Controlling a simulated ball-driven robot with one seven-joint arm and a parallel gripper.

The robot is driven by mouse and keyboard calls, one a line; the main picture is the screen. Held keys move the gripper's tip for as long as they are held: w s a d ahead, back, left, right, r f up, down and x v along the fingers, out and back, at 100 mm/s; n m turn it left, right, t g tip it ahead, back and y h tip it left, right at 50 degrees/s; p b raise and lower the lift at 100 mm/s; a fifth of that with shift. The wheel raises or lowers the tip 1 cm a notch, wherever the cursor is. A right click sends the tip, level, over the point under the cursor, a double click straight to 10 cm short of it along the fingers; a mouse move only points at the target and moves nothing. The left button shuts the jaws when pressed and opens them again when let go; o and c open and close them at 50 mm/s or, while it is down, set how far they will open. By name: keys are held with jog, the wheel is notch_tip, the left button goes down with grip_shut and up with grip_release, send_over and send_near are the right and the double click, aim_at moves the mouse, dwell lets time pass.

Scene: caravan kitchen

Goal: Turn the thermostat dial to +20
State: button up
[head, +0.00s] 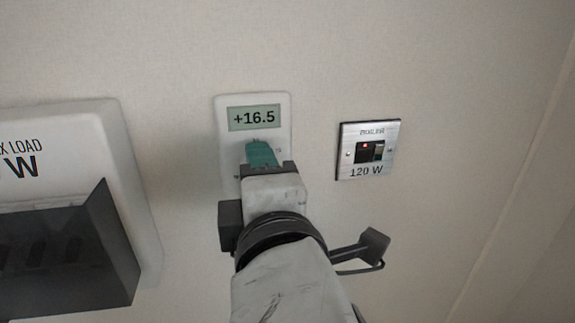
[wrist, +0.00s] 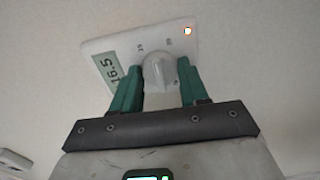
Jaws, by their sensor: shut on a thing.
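The thermostat is a white wall plate (head: 284,106) with a display (head: 255,118) that reads +16.5. In the head view my gripper (head: 262,152) covers the dial and the lower part of the plate.
To the right, a metal switch plate (head: 369,168) marked 120 W has a dark rocker with a red light. To the left, a white box (head: 75,135) with a dark slotted front (head: 75,250) stands out from the wall. Bare wall lies between them and the thermostat.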

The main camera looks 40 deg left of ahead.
jog(key=m+p, duration=0.1)
jog(key=m, duration=0.4)
jog(key=shift+f, duration=0.15)
jog(key=shift+m+p, duration=0.3)
jog(key=shift+m, duration=0.1)
jog(key=o, duration=1)
jog(key=shift+o, duration=0.2)
jog(key=p+v, duration=0.4)
jog(key=v, duration=0.6)
jog(key=shift+s+d, duration=0.25)
jog(key=shift+d, duration=0.05)
